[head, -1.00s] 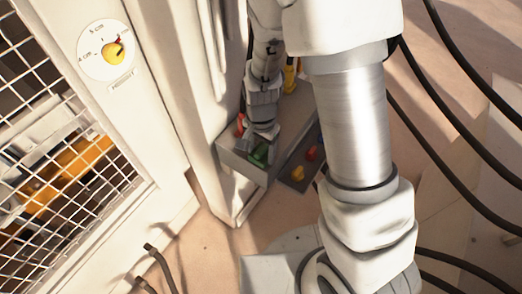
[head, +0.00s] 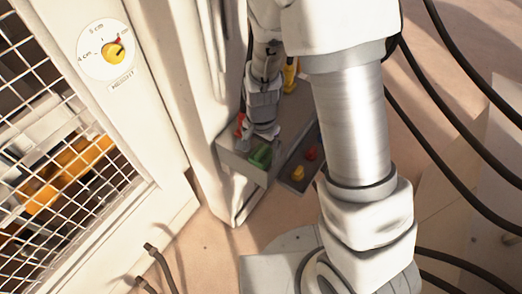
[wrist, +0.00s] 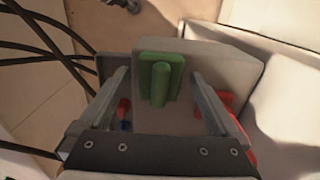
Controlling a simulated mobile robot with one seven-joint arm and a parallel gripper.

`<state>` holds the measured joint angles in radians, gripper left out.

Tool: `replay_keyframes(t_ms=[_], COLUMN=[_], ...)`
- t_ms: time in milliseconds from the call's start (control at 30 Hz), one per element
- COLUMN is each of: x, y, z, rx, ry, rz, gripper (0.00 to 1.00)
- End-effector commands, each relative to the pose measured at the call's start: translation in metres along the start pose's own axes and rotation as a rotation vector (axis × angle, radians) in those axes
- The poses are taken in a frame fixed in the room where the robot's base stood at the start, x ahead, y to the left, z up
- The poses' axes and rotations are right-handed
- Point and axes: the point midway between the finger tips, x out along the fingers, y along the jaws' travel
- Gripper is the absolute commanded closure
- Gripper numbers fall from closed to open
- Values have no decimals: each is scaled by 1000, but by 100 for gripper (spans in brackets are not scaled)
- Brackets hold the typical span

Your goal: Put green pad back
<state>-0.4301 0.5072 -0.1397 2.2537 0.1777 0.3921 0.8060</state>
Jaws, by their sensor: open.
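The green pad (wrist: 160,80), a flat plate with a raised bar-like grip, rests on the grey box (wrist: 220,68) in the wrist view. It also shows in the head view (head: 261,155) on the box's near end. My gripper (wrist: 161,74) is open and empty, with one finger on each side of the pad and a visible gap to both. In the head view my gripper (head: 262,138) is just above and behind the pad, at the box. The contact between pad and box is hard to make out.
A dark tray beside the box holds a yellow piece (head: 298,173) and a red piece (head: 310,153). Another red piece (head: 240,124) is close left of my gripper. The white machine frame, with a dial (head: 113,50) and mesh guard (head: 60,150), stands to the left.

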Motion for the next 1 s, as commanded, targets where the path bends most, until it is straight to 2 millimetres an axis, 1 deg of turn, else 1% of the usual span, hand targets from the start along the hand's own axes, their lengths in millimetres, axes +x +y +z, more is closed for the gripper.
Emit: replay_keyframes(t_ms=[167,400,500,633,867,967,1000], x=[-32,-84,-100,-114,-123,-136,-145], y=[-2,-2,-1,0,1,6,10], z=[0,0,-1,0,-1,-2,-4], rx=[-2,-2,-1,0,-4,-31,-50], ry=[4,3,3,2,2,8,14], rz=[-6,-6,-6,-3,-7,-32,-48], gripper=[2,2,2,2,2,2,2])
